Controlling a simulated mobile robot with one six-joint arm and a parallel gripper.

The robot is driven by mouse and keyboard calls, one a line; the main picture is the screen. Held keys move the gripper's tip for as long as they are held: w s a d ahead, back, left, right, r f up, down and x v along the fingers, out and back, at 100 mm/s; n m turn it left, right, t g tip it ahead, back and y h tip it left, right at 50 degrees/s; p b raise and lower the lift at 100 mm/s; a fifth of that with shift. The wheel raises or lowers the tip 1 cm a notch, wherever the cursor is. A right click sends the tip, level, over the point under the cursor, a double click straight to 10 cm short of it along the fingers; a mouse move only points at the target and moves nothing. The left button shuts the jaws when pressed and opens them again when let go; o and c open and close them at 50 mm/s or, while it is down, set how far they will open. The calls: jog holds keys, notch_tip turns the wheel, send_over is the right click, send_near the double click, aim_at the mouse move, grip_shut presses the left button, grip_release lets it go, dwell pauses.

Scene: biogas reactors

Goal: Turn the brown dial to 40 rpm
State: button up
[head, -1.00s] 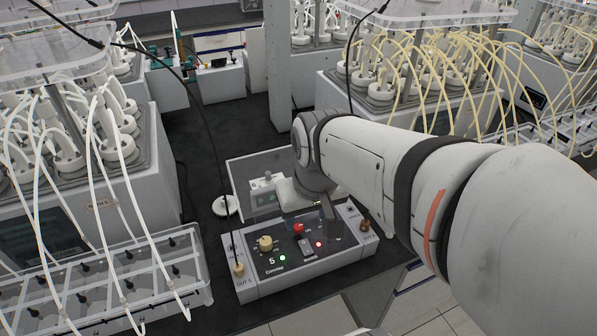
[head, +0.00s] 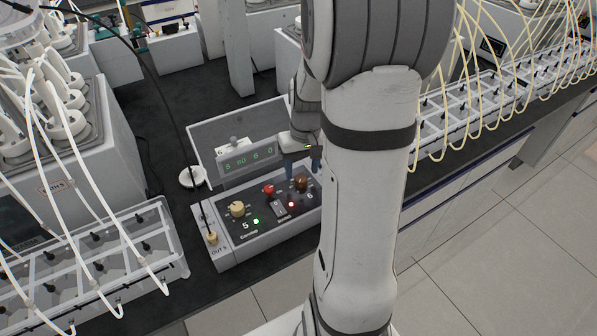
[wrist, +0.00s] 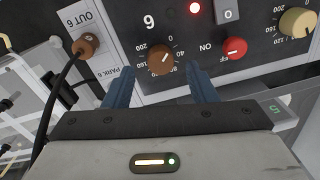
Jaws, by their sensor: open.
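The brown dial (head: 301,181) is on the sloping control panel (head: 247,252), right of a red knob (head: 269,190). In the wrist view the brown dial (wrist: 161,61) appears upside down, beside a printed scale with 0, 40 and 200. A pale pointer mark shows on it; its exact reading is too small to tell. My gripper (wrist: 164,82) is open, its two blue fingers on either side of the dial in that view, with gaps and nothing between them. In the head view my gripper (head: 305,163) is close above and behind the dial, partly hidden by my arm.
A cream dial (head: 237,209) is left on the panel; a green-digit display (head: 247,158) stands behind. In the wrist view a brown plug (wrist: 87,46) with a black cable sits in the OUT 6 socket beside the left finger. White tubes and a clear rack (head: 100,262) stand left.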

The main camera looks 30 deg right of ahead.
aim_at(301, 181)
jog(key=shift+a+f, duration=0.1)
jog(key=shift+f, duration=1.35)
jog(key=shift+c, duration=0.5)
jog(key=c, duration=0.9)
